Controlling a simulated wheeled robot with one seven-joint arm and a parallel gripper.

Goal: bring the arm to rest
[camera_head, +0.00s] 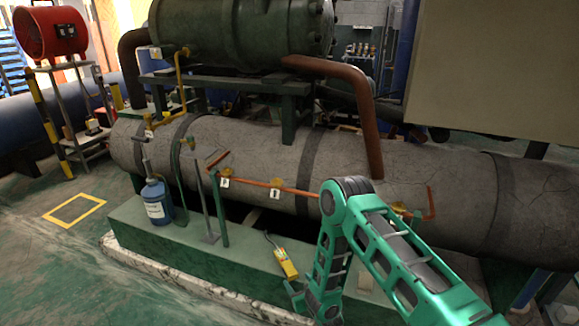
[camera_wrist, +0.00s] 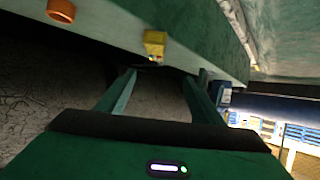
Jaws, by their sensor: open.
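My teal arm (camera_head: 385,235) is bent in the right front of the head view, with its lower part reaching down beside the green plinth. In the wrist view my gripper (camera_wrist: 166,74) is open, its two green fingers apart with nothing held between them. A yellow device (camera_head: 285,262) lies on the plinth in the head view, a little left of my lower arm. A yellow block (camera_wrist: 155,43) shows beyond the fingertips in the wrist view, apart from them. My gripper is hard to make out in the head view, low by the plinth.
The large grey pipe (camera_head: 255,150) runs behind the green plinth (camera_head: 170,255), close to my arm. A blue bottle (camera_head: 157,202) stands on the plinth's left end. Thin upright rods (camera_head: 207,200) stand nearby. The floor (camera_head: 50,270) at front left is clear.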

